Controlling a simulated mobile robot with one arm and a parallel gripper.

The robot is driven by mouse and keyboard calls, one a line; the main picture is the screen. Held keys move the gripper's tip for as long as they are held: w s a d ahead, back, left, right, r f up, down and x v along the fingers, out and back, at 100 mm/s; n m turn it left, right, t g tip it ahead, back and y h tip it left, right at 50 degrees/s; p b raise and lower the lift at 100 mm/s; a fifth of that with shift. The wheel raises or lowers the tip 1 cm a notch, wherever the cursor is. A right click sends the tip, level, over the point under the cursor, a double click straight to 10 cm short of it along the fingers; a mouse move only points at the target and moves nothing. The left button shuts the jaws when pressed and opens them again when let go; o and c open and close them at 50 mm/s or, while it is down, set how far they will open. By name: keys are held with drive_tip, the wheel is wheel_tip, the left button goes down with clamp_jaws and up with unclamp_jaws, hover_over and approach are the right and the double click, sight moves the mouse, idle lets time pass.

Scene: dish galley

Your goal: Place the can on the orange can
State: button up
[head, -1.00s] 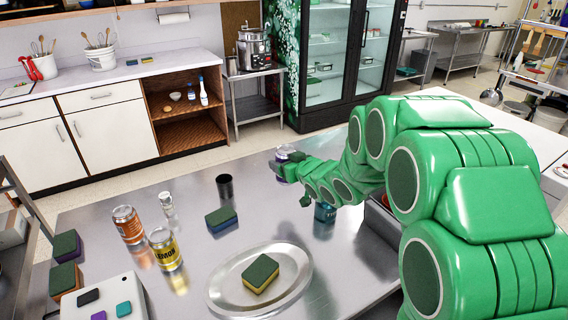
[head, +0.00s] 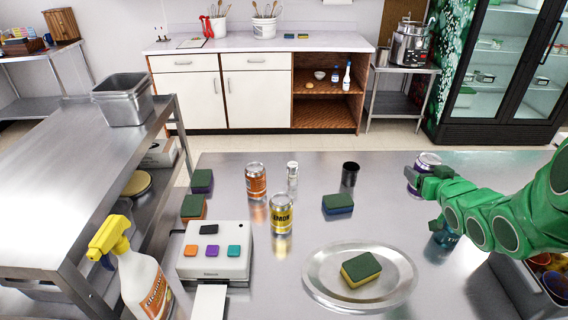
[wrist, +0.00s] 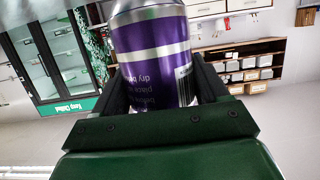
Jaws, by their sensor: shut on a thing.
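My gripper (head: 422,173) is shut on a purple can with a silver band (head: 427,160), at the right of the head view. The orange can (head: 255,181) stands upright on the steel table at the left of the middle, well away from my gripper. Its top is bare. A yellow lemon can (head: 282,214) stands just in front of it to the right.
A small white-capped bottle (head: 292,174), a black cup (head: 349,174) and a sponge (head: 338,204) stand near the orange can. A silver platter (head: 318,282) holds another sponge. A white button box (head: 216,262) and a spray bottle (head: 143,280) are at the left.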

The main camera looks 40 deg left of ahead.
drive_tip(key=s+a+r+n+g+y, duration=0.25)
drive_tip(key=s+a+r, duration=0.3)
drive_tip(key=a, duration=0.35)
drive_tip(key=s+a+r+n+g+y, duration=0.1)
drive_tip(key=s+a+r+n+g, duration=0.25)
drive_tip(key=a+r, duration=0.4)
drive_tip(key=s+a+n+g, duration=0.2)
drive_tip(key=s+a+g, duration=0.1)
drive_tip(key=s+a, duration=0.55)
drive_tip(key=s+a+n+g, duration=0.3)
drive_tip(key=s+a+g, duration=0.15)
drive_tip(key=s, duration=0.65)
hover_over(255, 166)
drive_tip(key=shift+t, duration=0.35)
drive_tip(key=shift+f, duration=7)
drive_tip(key=shift+f, duration=0.1)
drive_tip(key=o, duration=1.4)
